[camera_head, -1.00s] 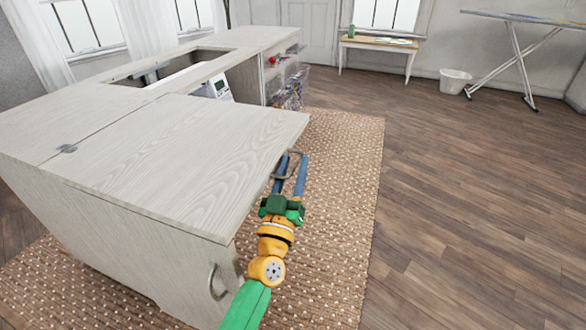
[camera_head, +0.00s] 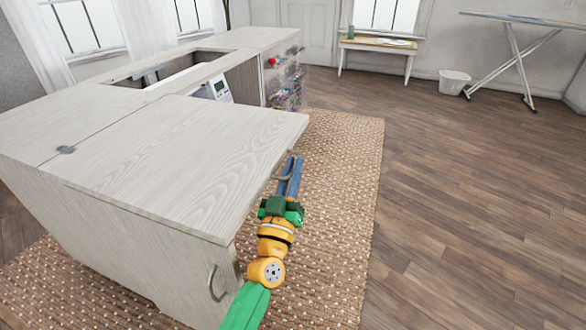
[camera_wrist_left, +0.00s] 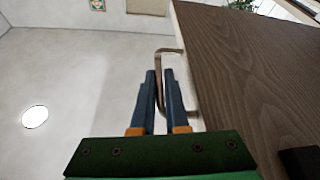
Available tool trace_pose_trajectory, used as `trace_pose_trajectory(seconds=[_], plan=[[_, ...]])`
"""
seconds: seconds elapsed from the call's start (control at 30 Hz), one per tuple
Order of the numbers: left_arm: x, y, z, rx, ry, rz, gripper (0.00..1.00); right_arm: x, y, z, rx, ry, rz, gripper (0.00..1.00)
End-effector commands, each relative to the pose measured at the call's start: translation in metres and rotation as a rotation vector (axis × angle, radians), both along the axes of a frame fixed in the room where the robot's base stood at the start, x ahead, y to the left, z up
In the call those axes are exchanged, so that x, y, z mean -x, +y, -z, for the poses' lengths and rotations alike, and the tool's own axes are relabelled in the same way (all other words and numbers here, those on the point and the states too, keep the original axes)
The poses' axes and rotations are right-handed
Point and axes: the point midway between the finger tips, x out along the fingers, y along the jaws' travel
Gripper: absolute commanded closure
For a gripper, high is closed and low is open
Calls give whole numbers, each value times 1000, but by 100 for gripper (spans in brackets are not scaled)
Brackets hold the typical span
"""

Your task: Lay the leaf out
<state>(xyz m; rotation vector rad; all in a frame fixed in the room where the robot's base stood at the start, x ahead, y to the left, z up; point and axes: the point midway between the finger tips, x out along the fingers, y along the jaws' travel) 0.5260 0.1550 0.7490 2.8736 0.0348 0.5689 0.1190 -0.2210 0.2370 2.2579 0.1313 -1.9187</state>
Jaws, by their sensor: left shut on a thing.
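The leaf (camera_head: 185,145) is a pale wood-grain panel lying flat on the cabinet, with a hinge (camera_head: 66,150) at its left side. My left gripper (camera_head: 290,165) is just under the leaf's right edge. In the left wrist view, my left gripper's two blue fingers (camera_wrist_left: 160,90) are close together on a thin metal handle (camera_wrist_left: 168,51). The handle stands beside a brown wood-grain panel (camera_wrist_left: 250,85). In the head view the handle is partly hidden by the fingers and the leaf edge. My right gripper is out of view.
The cabinet (camera_head: 120,235) has another handle (camera_head: 214,284) low on its near side. Behind the leaf are an opening with a sewing machine (camera_head: 219,88) and clear bins (camera_head: 290,90). A woven rug (camera_head: 335,190) and open wooden floor (camera_head: 460,190) lie to the right.

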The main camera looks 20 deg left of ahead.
Motion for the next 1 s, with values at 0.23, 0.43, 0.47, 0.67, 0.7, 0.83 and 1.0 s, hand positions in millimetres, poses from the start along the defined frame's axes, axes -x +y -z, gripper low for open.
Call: trace_pose_trajectory(seconds=[0.23, 0.43, 0.47, 0.67, 0.7, 0.83, 1.0], plan=[[0, 0, 1, -1, 1, 0, 100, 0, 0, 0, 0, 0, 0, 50], [0, 0, 1, -1, 2, 0, 100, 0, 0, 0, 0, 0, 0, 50], [0, 0, 1, -1, 2, 0, 100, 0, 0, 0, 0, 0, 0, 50], [0, 0, 1, -1, 2, 0, 100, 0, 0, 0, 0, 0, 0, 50], [0, 0, 1, -1, 2, 0, 100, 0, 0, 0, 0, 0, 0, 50], [0, 0, 0, 0, 2, 0, 100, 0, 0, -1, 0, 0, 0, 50], [0, 0, -20, 22, 2, 0, 100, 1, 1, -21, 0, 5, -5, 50]])
